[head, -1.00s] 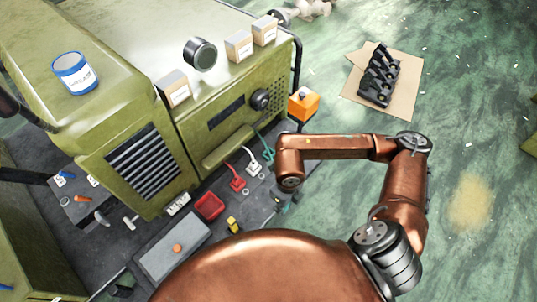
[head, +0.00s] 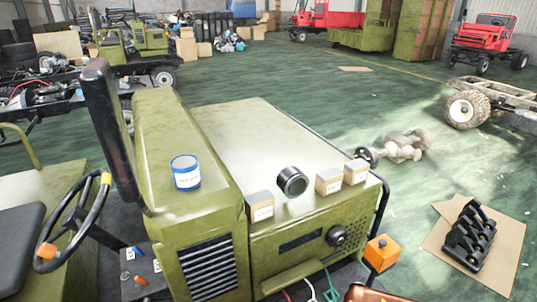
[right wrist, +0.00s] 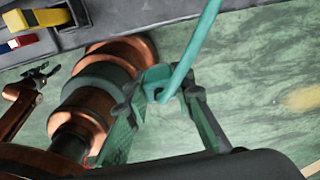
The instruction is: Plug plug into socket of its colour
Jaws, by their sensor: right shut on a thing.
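My right gripper (right wrist: 165,100) is shut on a teal plug (right wrist: 158,80) in the right wrist view. A teal cable (right wrist: 203,40) runs up from the plug. The plug is held above the green floor, beside the grey deck. A small dark claw at the left, which looks like my left gripper (right wrist: 38,73), is too small to read. The head view shows the teal cable (head: 329,285), a white cable (head: 310,289) and a red cable (head: 286,295) at the bottom edge. No socket can be made out clearly.
The olive vehicle body (head: 255,150) carries a blue-rimmed can (head: 186,173), a dark round part (head: 291,182) and small boxes (head: 260,206).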

